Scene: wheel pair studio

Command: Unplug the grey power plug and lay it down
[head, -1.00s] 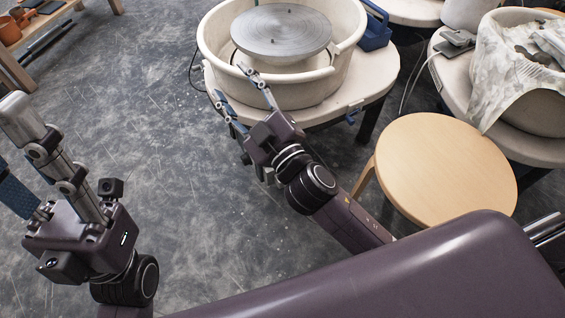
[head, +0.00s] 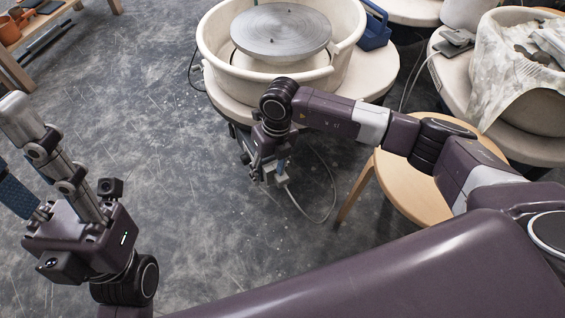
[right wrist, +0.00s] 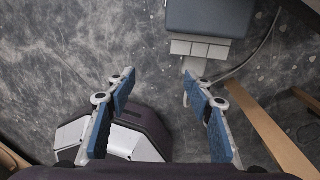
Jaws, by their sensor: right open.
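A light grey piece that looks like the grey plug (head: 283,181) hangs low below the wheel's table, with a pale cable looping from it. In the right wrist view a pale grey piece (right wrist: 193,66) lies beside the right fingertip, under a blue-grey box (right wrist: 210,16) with several light blocks on its edge. Whether the plug is seated in it I cannot tell. My right gripper (head: 258,178) points down there; in the wrist view its blue-padded fingers (right wrist: 158,77) are apart with bare floor between them. My left gripper (head: 18,150) is at the left edge, partly cut off.
The pottery wheel's cream basin (head: 213,52) stands on a pale table (head: 375,75) above my right gripper. A wooden stool (head: 395,190) stands to the right, partly behind my arm. A cloth-draped tub (head: 490,75) is farther right. The grey floor (head: 170,120) at left is clear.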

